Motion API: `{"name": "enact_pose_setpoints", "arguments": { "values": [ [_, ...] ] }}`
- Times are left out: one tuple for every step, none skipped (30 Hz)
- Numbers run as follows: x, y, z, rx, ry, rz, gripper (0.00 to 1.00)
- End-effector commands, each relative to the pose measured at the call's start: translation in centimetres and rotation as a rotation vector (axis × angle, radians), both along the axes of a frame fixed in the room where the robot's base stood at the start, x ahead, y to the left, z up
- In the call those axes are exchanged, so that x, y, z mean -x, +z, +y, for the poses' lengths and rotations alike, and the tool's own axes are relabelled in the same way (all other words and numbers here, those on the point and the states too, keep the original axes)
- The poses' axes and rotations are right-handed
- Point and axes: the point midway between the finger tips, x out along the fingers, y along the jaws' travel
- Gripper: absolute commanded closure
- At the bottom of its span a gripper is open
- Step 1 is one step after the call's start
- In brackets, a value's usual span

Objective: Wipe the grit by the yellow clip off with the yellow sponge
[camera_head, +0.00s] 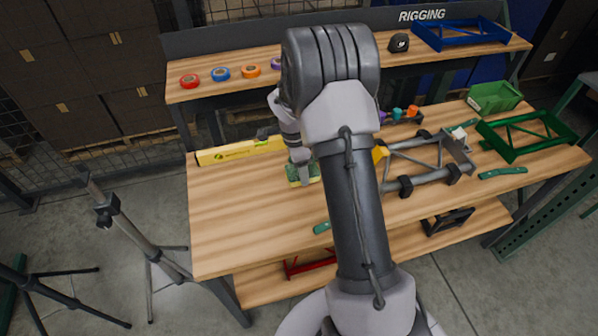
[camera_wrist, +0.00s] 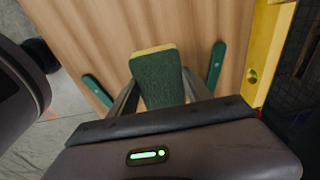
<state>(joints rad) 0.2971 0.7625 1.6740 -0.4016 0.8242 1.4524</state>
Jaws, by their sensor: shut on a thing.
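The sponge (camera_head: 303,175) is yellow with a dark green scouring face. It also shows in the wrist view (camera_wrist: 158,78), where the green face fills the middle and a yellow edge shows at the top. My gripper (camera_head: 302,184) is shut on it, over the left part of the wooden bench. I cannot tell whether the sponge touches the bench top. A small yellow piece (camera_head: 380,153), probably the yellow clip, shows just right of my arm beside a grey frame (camera_head: 425,158). My arm partly covers it. I cannot make out any grit.
A yellow level (camera_head: 240,151) lies along the back left of the bench (camera_head: 235,215). Green-handled tools (camera_head: 503,172), a green frame (camera_head: 530,135) and a green bin (camera_head: 494,97) are at the right. Tape rolls (camera_head: 220,73) sit on the raised shelf. The front-left bench top is clear.

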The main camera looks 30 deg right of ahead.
Motion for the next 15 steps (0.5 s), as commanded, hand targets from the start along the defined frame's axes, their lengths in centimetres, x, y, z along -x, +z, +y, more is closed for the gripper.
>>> {"name": "enact_pose_setpoints", "arguments": {
  "values": [
    [0.0,0.7,-0.1,0.000,0.000,0.000,0.94],
    [0.0,1.0,-0.2,0.000,0.001,-0.001,0.94],
    [0.0,1.3,-0.2,0.000,0.003,-0.001,0.94],
    [0.0,1.6,-0.3,0.000,0.004,0.000,0.94],
    [0.0,1.8,-0.3,0.000,0.004,0.000,0.94],
    [0.0,2.1,-0.4,0.000,0.005,0.000,0.94],
    [0.0,2.2,-0.4,0.000,0.005,0.000,0.94],
    [0.0,2.3,-0.5,0.000,0.005,0.000,0.94],
    [0.0,2.4,-0.5,0.000,0.005,0.000,0.94],
    [0.0,2.4,-0.5,0.000,0.005,0.000,0.94],
    [0.0,2.4,-0.5,0.000,0.005,0.000,0.94],
    [0.0,2.4,-0.5,0.000,0.005,0.000,0.94],
    [0.0,2.4,-0.5,0.000,0.005,0.000,0.94],
    [0.0,2.4,-0.5,0.000,0.005,0.000,0.94],
    [0.0,2.3,-0.5,0.000,0.005,0.000,0.94]
  ]
}}
